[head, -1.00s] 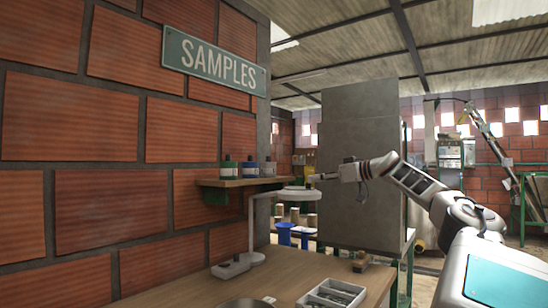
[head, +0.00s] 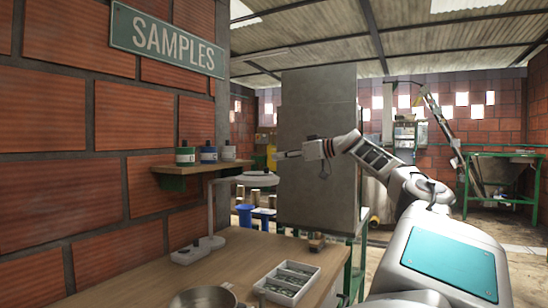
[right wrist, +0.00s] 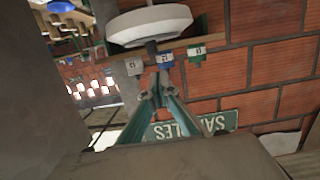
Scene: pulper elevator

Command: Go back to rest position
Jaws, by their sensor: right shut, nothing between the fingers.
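My right arm reaches in from the right in the head view, raised and stretched out toward the left. Its gripper (head: 290,154) is shut and empty, in the air in front of the tall grey pillar. In the right wrist view its fingers (right wrist: 153,72) point toward a white round lamp head (right wrist: 150,25) and the shelf jars, with no contact visible. My left gripper is not in view.
The lamp (head: 252,178) stands on a wooden table (head: 215,265) with a metal bowl (head: 203,298) and a divided tray (head: 287,283). A wall shelf (head: 200,168) holds three jars. The grey pillar (head: 319,200) stands behind. Open floor lies at right.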

